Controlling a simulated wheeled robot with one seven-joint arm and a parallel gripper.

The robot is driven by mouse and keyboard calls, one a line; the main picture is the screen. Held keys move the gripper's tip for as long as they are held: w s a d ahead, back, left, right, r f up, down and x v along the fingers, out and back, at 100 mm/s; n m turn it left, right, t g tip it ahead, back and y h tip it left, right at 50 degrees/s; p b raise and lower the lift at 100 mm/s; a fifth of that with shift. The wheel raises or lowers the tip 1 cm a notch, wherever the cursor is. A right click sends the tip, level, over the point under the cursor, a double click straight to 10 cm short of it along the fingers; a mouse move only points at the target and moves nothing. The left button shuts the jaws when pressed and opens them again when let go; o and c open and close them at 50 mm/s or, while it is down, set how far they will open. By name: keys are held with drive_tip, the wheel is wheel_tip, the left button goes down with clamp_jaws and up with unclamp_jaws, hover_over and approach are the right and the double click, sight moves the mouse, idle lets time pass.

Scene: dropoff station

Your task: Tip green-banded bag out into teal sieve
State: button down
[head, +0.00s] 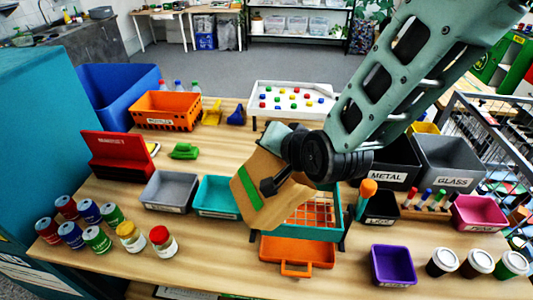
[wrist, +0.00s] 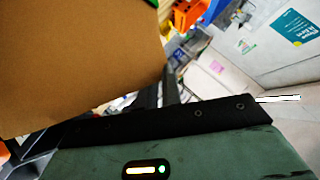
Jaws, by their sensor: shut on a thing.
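The green-banded bag (head: 262,190) is a brown paper bag with a green stripe. It is tilted over the left part of the teal sieve. My gripper (head: 275,183) is shut on it. In the wrist view the bag (wrist: 75,60) fills the upper left, brown and close to the camera. The teal sieve (head: 345,212) has an orange mesh floor and stands on the table above an orange tray (head: 297,252). The bag hides the sieve's left side. The bag's mouth and contents cannot be made out. No loose pieces show on the visible mesh.
A grey bin (head: 168,191) and a teal bin (head: 216,197) stand left of the bag. Black METAL (head: 392,172) and grey GLASS (head: 450,165) bins stand right. A purple bin (head: 393,265) and several cups are at the front right; several cans are at the front left.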

drive_tip(key=shift+w+d+f+m+g+y+b, duration=0.2)
drive_tip(key=shift+w+d+f+m+y, duration=0.1)
drive_tip(key=shift+d+f+m+y, duration=0.25)
drive_tip(key=shift+w+d+f+m+g+y+b, duration=0.15)
drive_tip(key=shift+w+d+f+m+y, duration=0.15)
drive_tip(key=shift+d+f+m+y, duration=0.2)
drive_tip(key=shift+w+d+f+m+g+y, duration=0.25)
drive_tip(key=shift+w+d+f+m+y, duration=0.15)
drive_tip(key=shift+d+f+m+y, duration=0.25)
drive_tip(key=w+d+f+m+y+b, duration=0.1)
drive_tip(key=w+d+f+m+y, duration=0.1)
drive_tip(key=d+m+y, duration=0.3)
drive_tip(key=shift+w+d+f+m, duration=0.4)
drive_tip(key=shift+w+d+m, duration=0.3)
drive_tip(key=shift+d+m, duration=0.1)
drive_tip(key=shift+a, duration=0.1)
wheel_tip(320, 180, up, 9)
drive_tip(key=p, duration=0.7)
drive_tip(key=shift+p, duration=0.35)
